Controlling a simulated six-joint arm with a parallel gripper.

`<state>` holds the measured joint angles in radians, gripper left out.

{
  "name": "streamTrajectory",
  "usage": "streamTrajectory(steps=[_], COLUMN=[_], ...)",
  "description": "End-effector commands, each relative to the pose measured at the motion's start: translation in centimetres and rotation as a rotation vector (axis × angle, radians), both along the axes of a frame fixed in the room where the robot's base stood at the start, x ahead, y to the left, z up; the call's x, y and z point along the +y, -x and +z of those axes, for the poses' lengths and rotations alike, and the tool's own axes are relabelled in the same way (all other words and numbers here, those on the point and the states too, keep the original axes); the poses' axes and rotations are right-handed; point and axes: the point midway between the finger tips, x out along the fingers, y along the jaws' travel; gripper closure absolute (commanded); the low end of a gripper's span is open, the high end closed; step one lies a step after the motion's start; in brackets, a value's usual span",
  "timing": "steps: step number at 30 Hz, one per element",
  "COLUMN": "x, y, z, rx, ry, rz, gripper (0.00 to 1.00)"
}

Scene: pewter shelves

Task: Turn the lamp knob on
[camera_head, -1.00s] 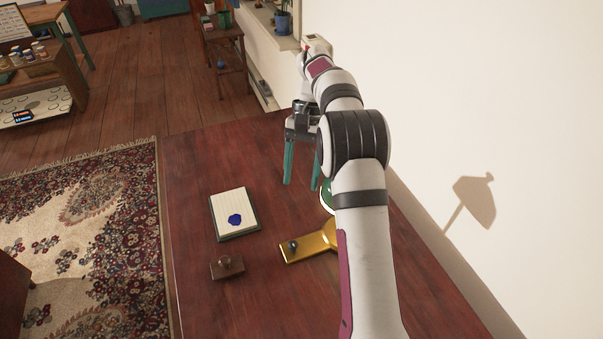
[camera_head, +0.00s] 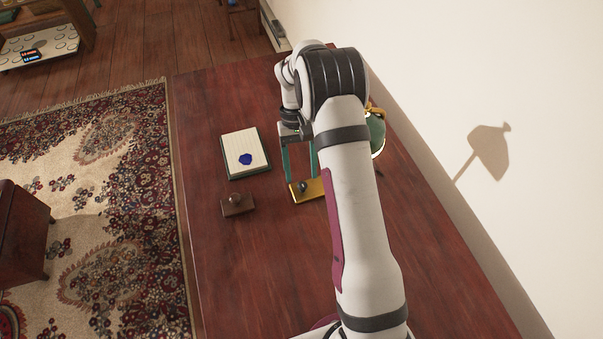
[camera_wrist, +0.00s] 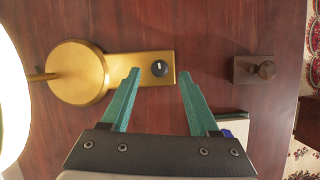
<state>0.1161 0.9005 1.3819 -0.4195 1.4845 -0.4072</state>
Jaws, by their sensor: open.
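The lamp has a brass base (camera_wrist: 120,72) with a dark round knob (camera_wrist: 160,68) on its flat arm. In the head view the knob (camera_head: 303,187) sits on the brass plate (camera_head: 312,193), and the green lampshade (camera_head: 376,134) shows partly behind my arm. My gripper (camera_head: 300,172) has teal fingers, open and empty. In the wrist view my open gripper (camera_wrist: 159,72) has its fingertips on either side of the knob in the picture, apart from it. I cannot tell the height gap. Most of the lamp's stem is hidden by my arm in the head view.
A wooden stamp (camera_head: 237,204) sits left of the brass plate; it also shows in the wrist view (camera_wrist: 255,69). A notepad (camera_head: 245,153) with a blue blob lies behind it. The wall (camera_head: 480,80) is close on the right. The front left of the desk is clear.

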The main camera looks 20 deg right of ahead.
Motion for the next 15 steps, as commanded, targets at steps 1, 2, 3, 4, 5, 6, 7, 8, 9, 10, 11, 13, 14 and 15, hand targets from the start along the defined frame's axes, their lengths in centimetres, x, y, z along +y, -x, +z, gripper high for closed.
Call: streamTrajectory(steps=[1,2,3,4,5,6,7,8,9,10,11,13,14,15], x=[0.0,0.0,0.1,0.1,0.1,0.1,0.1,0.1,0.1,0.1,0.1,0.1,0.1,0.1], y=[0.3,0.5,0.6,0.6,0.7,0.7,0.7,0.7,0.7,0.7,0.7,0.7,0.7,0.7], z=[-0.7,-1.0,-1.4,-1.6,-1.7,-1.8,-1.9,-1.9,-1.9,-1.9,-1.9,-1.9,-1.9,-1.8], rx=[0.002,0.003,0.001,0.001,0.000,-0.001,-0.001,-0.001,-0.001,-0.001,-0.001,-0.001,-0.001,-0.001], ry=[0.001,0.000,0.000,0.000,0.000,0.000,0.000,0.001,0.001,0.001,0.001,0.001,0.001,0.001], rz=[0.000,0.000,0.001,0.000,0.000,0.000,0.000,-0.001,-0.001,-0.001,0.000,0.000,0.000,0.000], gripper=[0.39,0.39,0.39,0.39,0.39,0.39,0.39,0.39,0.39,0.39,0.39,0.40,0.46,0.53])
